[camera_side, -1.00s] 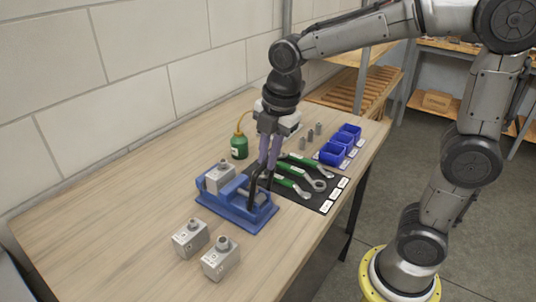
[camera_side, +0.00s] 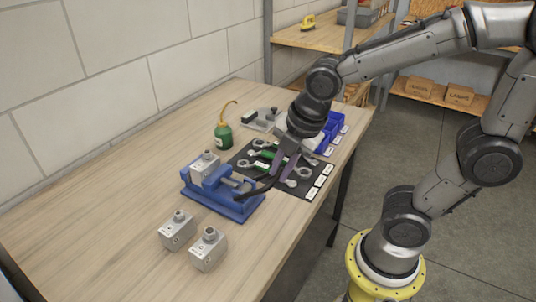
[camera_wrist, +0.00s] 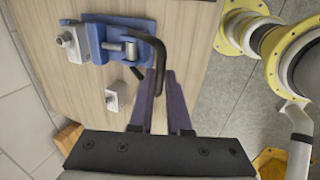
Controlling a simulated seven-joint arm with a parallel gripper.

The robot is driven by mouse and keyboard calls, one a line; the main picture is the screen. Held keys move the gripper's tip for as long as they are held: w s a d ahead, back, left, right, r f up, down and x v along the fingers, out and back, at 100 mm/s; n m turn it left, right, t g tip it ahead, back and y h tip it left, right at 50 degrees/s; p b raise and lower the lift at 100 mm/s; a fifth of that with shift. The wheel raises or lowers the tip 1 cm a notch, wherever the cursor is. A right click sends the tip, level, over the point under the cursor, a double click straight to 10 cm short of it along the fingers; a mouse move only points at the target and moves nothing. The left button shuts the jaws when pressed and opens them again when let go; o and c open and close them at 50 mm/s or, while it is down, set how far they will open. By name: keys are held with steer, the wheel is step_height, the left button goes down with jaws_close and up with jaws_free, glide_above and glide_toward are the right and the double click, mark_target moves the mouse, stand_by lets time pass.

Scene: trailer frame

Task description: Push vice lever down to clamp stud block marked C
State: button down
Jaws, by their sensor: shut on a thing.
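The blue vice (camera_side: 236,207) lies on the wooden table with a grey stud block (camera_side: 204,166) upright at its left end. The block also shows in the wrist view (camera_wrist: 72,42); its mark is not readable. The black vice lever (camera_side: 262,188) slants low out to the right of the vice, close to level. In the wrist view the lever (camera_wrist: 160,58) bends from the vice (camera_wrist: 125,24) toward my fingers. My gripper (camera_side: 279,171) is shut on the lever's outer part, right of the vice. The exact contact is partly hidden by the fingers.
Two more stud blocks (camera_side: 177,231) (camera_side: 208,249) stand in front of the vice. A black mat (camera_side: 317,180) with wrenches lies under and behind my gripper. A green oil can (camera_side: 223,136) and blue bins (camera_side: 331,128) stand farther back. The table's left front is clear.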

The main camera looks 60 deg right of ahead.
steer(key=shift+s+f, duration=1)
steer(key=c, duration=1.4)
jaws_free()
steer(key=shift+w+r, duration=0.1)
steer(key=shift+w, duration=0.05)
steer(key=o, duration=0.5)
steer(key=shift+o, duration=0.2)
steer(key=shift+r, duration=0.1)
steer(key=v, duration=1.3)
steer(key=shift+r, duration=0.35)
